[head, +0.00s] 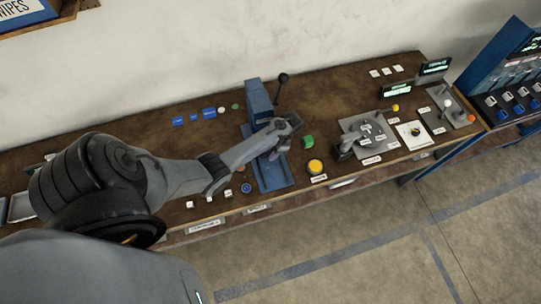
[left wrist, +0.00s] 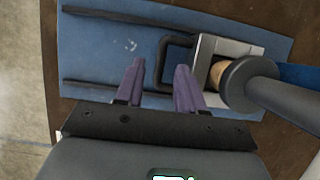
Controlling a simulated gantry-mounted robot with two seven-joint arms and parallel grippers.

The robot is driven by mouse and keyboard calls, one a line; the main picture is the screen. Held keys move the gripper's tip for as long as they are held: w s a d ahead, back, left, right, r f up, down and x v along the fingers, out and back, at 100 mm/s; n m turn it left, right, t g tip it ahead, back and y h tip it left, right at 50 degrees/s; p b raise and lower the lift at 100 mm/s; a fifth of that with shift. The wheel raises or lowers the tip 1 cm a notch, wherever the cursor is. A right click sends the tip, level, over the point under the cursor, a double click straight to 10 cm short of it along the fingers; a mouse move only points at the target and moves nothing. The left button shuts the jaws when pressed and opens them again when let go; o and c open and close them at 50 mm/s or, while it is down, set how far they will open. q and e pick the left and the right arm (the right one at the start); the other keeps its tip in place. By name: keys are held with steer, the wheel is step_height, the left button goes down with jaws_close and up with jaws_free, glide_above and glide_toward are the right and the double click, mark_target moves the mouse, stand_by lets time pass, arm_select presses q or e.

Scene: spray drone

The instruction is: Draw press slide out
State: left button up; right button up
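The blue press (head: 258,98) stands on the workbench, with a dark ball-ended lever at its top. Its blue base plate (head: 274,178) reaches toward the front edge. In the left wrist view, two dark rails run along the plate (left wrist: 105,42). A light grey slide block (left wrist: 235,47) sits there under a dark round ram, with a brownish round piece partly hidden. A dark loop handle (left wrist: 163,55) sticks out from the slide. My left gripper (head: 272,155) is over the plate. Its purple fingers (left wrist: 158,68) are apart, around the handle's outer bar in this view; contact cannot be told.
A yellow button (head: 315,166) and a green piece (head: 308,142) are right of the press. A grey joystick panel (head: 368,132) stands farther right. Blue blocks (head: 194,117) lie to the left. The wall is behind, and open floor lies in front of the bench.

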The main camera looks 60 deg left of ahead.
arm_select(q)
steer(key=shift+s+f, duration=0.25)
steer(key=shift+f, duration=0.35)
jaws_close()
